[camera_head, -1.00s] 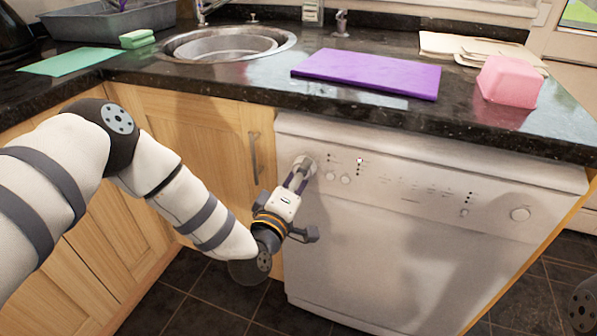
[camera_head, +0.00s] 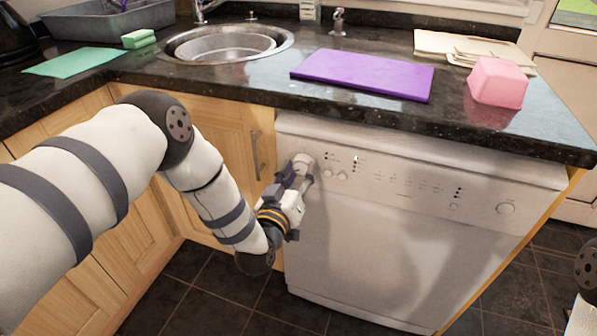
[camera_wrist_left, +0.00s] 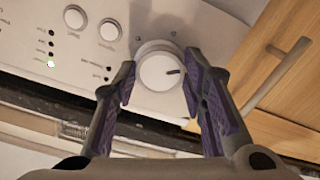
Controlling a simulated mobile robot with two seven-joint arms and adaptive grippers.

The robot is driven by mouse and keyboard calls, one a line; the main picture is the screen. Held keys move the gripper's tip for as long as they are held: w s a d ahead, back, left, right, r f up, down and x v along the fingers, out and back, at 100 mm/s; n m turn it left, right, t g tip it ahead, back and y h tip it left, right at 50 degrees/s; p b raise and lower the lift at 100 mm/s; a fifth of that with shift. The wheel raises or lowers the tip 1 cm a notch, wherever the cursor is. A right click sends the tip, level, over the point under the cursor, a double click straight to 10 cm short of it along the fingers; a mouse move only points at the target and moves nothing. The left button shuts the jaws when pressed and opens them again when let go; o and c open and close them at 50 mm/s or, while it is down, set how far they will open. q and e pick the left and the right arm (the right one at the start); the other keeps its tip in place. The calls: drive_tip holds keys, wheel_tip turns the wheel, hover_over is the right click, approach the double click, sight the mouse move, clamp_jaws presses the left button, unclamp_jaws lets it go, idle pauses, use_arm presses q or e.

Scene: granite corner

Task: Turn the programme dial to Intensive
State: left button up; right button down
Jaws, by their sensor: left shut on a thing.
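The dishwasher (camera_head: 400,240) has a pale front and a control panel. Its round programme dial (camera_head: 303,160) sits at the panel's left end. In the left wrist view the dial (camera_wrist_left: 160,70) is a whitish knob with a dark pointer mark toward the picture's right. My left gripper (camera_head: 297,174) is at the dial, with its purple-padded fingers on either side of it in the left wrist view (camera_wrist_left: 158,84), shut on it. Small dots lie around the dial; no programme names are legible. My right gripper is out of view.
The dark granite worktop (camera_head: 240,85) overhangs the panel. A wooden cupboard door with a bar handle (camera_head: 257,155) stands left of the dial.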

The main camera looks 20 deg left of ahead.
use_arm(q)
drive_tip(key=shift+m, duration=0.4)
drive_tip(key=o, duration=1.2)
drive_tip(key=shift+c, duration=0.2)
drive_tip(key=s, duration=1.2)
drive_tip(key=shift+a, duration=0.25)
